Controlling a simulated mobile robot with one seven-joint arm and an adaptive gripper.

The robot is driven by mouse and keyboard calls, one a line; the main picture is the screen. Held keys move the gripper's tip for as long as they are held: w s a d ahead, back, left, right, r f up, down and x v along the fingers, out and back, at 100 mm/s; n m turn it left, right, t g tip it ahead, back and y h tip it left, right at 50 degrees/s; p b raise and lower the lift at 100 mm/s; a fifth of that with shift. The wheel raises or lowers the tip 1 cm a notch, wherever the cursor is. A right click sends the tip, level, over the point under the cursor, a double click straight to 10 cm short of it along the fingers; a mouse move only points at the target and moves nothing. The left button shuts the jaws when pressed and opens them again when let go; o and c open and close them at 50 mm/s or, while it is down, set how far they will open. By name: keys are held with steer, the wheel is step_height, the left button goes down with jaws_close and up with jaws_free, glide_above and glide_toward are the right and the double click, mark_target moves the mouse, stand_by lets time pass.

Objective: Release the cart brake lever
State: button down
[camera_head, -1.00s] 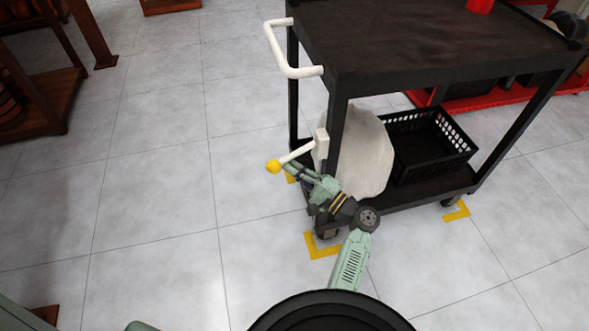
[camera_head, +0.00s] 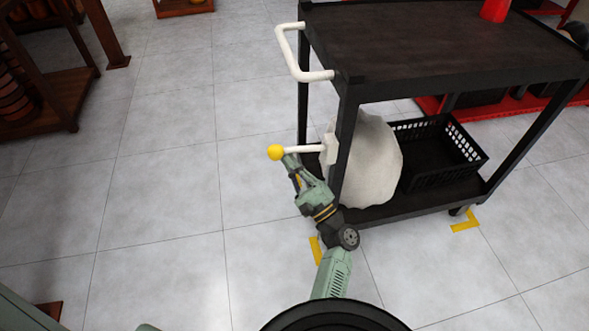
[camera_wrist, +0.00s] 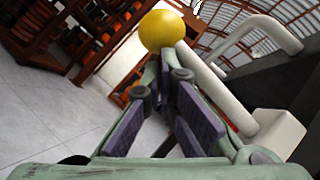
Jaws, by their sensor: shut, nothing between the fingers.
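The brake lever is a white rod (camera_head: 303,149) with a yellow ball knob (camera_head: 275,152). It sticks out to the left from a white bracket (camera_head: 331,148) on the near left leg of the black cart (camera_head: 430,60). The rod looks about level. My gripper (camera_head: 289,158) is shut and empty, with its tips just under the rod beside the knob. In the wrist view the knob (camera_wrist: 162,30) is just beyond my fingertips, and the rod (camera_wrist: 205,77) runs along their right side. I cannot tell for sure whether the fingers touch the lever.
A white push handle (camera_head: 290,55) juts from the cart's top left. A pale rounded sack (camera_head: 372,165) and a black basket (camera_head: 425,165) are on the lower shelf. Yellow floor marks (camera_head: 465,222) lie by the wheels. The floor left of the cart is clear; wooden shelving (camera_head: 55,85) stands farther left.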

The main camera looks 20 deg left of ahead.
steer(key=shift+r+m+t, duration=0.55)
steer(key=shift+m+t, duration=0.15)
steer(key=shift+m, duration=0.3)
steer(key=shift+s, duration=0.1)
steer(key=v, duration=1.2)
